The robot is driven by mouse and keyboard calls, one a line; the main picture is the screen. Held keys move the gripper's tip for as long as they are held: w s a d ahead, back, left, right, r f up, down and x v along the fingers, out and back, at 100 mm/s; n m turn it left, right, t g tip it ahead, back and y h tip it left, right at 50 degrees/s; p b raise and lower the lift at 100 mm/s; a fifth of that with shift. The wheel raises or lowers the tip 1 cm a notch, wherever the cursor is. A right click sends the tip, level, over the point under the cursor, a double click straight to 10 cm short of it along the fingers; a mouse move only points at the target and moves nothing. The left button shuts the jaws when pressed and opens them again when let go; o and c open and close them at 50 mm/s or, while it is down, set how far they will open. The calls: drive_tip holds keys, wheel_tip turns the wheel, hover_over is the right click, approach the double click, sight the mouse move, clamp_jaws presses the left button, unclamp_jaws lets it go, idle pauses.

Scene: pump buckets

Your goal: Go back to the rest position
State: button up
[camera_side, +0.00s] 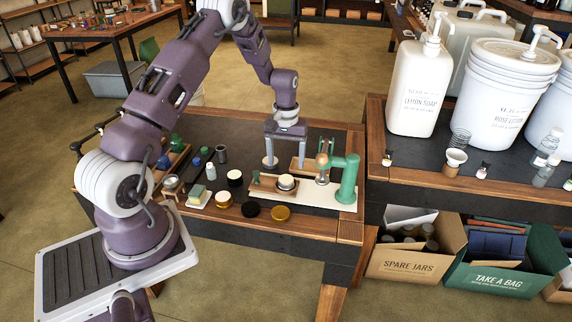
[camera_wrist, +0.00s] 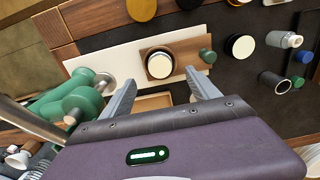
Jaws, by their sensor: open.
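My gripper (camera_side: 286,163) hangs over the dark workbench top (camera_side: 318,138), pointing down. Its two fingers are apart with nothing between them. In the wrist view my gripper (camera_wrist: 160,92) shows its fingers spread on both sides of a round jar with a pale top (camera_wrist: 160,65), which sits apart from them on a small wooden block on a white board (camera_wrist: 120,55). The same jar (camera_side: 286,182) stands in the side view below and in front of my gripper. A green press-like fixture (camera_side: 347,180) stands on the board to the right of my gripper.
Several lids and jars, among them a gold lid (camera_side: 280,213) and a black lid (camera_side: 250,209), lie along the near edge. Small bottles stand to the left. A second table at right bears a lemon soap jug (camera_side: 418,88) and white buckets (camera_side: 500,85), with boxes below.

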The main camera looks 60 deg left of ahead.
drive_tip(key=shift+r, duration=0.1)
drive_tip(key=s+d+r+m+t, duration=0.1)
drive_tip(key=s+d+r, duration=0.1)
drive_tip(key=d+r, duration=0.35)
drive_tip(key=s+d+r+m+t, duration=0.1)
drive_tip(key=d+r, duration=0.1)
drive_tip(key=r, duration=0.6)
drive_tip(key=s+d+r+m, duration=0.2)
drive_tip(key=d+r, duration=0.2)
drive_tip(key=r, duration=0.3)
drive_tip(key=s+d+r+m+t, duration=0.1)
drive_tip(key=s+d+r, duration=0.1)
drive_tip(key=s, duration=0.5)
drive_tip(key=s+d+r+m+t, duration=0.1)
drive_tip(key=s+d+r+m, duration=0.1)
drive_tip(key=s+d, duration=0.3)
drive_tip(key=s+d+r+m+t, duration=0.1)
drive_tip(key=s+d+r+m, duration=0.1)
drive_tip(key=s, duration=0.7)
drive_tip(key=shift+s+d+r+t, duration=0.15)
drive_tip(key=shift+d+r+t, duration=0.15)
drive_tip(key=shift+d+r, duration=0.5)
